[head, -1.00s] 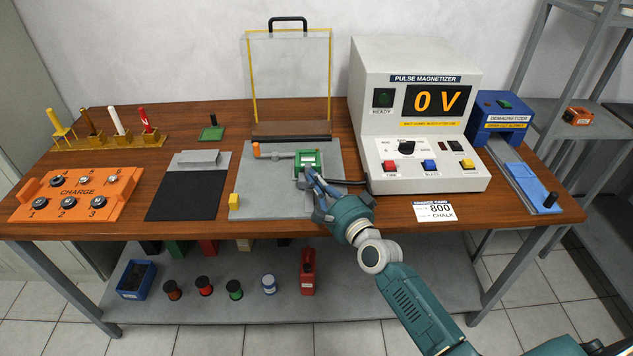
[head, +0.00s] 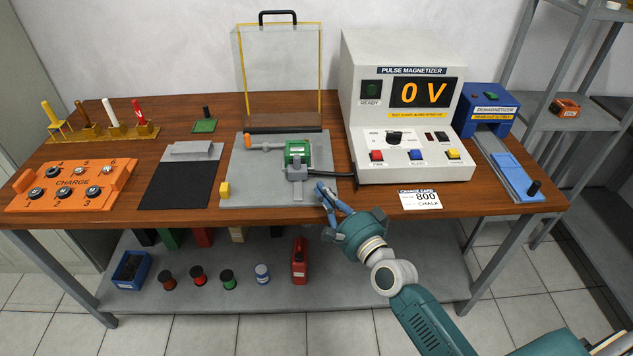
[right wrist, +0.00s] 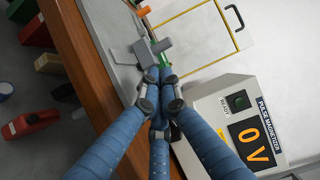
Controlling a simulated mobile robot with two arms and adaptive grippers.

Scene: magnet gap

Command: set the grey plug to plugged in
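The grey plug (head: 297,173) is at the front face of the green block (head: 297,147) on the grey plate (head: 237,178). It looks up against the block, but I cannot tell how deeply it is seated. A dark cable runs from beside it to the pulse magnetizer (head: 360,140). My right gripper (head: 323,192) is empty, to the right and front of the plug, apart from it. In the right wrist view its blue fingers (right wrist: 160,80) are drawn together, and the plug (right wrist: 150,52) shows beyond the tips. My left gripper is not in view.
An orange handle (head: 263,141) lies left of the green block. A clear guard (head: 278,75) stands behind. A black mat (head: 178,184) and an orange charge box (head: 73,187) are further left. A card (head: 420,199) lies right of my gripper.

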